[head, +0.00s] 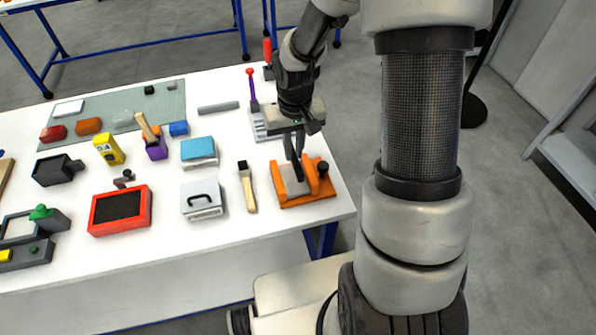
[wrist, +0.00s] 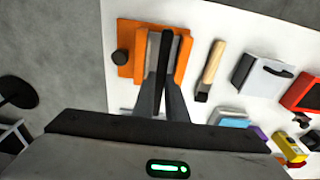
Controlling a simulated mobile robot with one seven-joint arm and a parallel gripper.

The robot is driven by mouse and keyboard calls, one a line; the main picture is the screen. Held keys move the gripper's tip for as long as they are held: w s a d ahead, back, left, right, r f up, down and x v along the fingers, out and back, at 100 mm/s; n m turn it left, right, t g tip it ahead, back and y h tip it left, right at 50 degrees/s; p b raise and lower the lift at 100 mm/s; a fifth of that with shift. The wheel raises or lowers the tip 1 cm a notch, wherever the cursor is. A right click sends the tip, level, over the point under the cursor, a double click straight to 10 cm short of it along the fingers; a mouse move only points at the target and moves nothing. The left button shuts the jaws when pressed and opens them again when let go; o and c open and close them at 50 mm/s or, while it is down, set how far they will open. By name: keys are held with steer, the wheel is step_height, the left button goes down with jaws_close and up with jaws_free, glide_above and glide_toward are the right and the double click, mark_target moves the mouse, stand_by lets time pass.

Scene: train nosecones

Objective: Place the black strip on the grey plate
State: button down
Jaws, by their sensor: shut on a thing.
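My gripper (head: 296,158) is shut on the black strip (wrist: 163,62), with its fingers on either side of the strip. The strip is long and thin and points away from the gripper in the wrist view. In the head view the strip (head: 298,173) hangs over the orange fixture (head: 309,200). A grey plate (head: 291,182) lies in this fixture, and it also shows in the wrist view (wrist: 152,52), partly hidden behind the strip and fingers. I cannot tell whether the strip touches the plate.
The orange fixture has a black knob (head: 323,167) on its side. A wooden-handled brush (head: 248,192) lies left of it, then a white box with a black handle (head: 203,201) and a red tray (head: 146,211). The white table's (head: 338,205) right edge is close to the fixture.

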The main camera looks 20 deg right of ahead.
step_height(320, 180, down, 8)
steer(key=shift+r, duration=0.1)
stand_by(0.4)
steer(key=shift+f, duration=0.2)
steer(key=c, duration=1.8)
jaws_free()
steer(key=shift+o, duration=0.2)
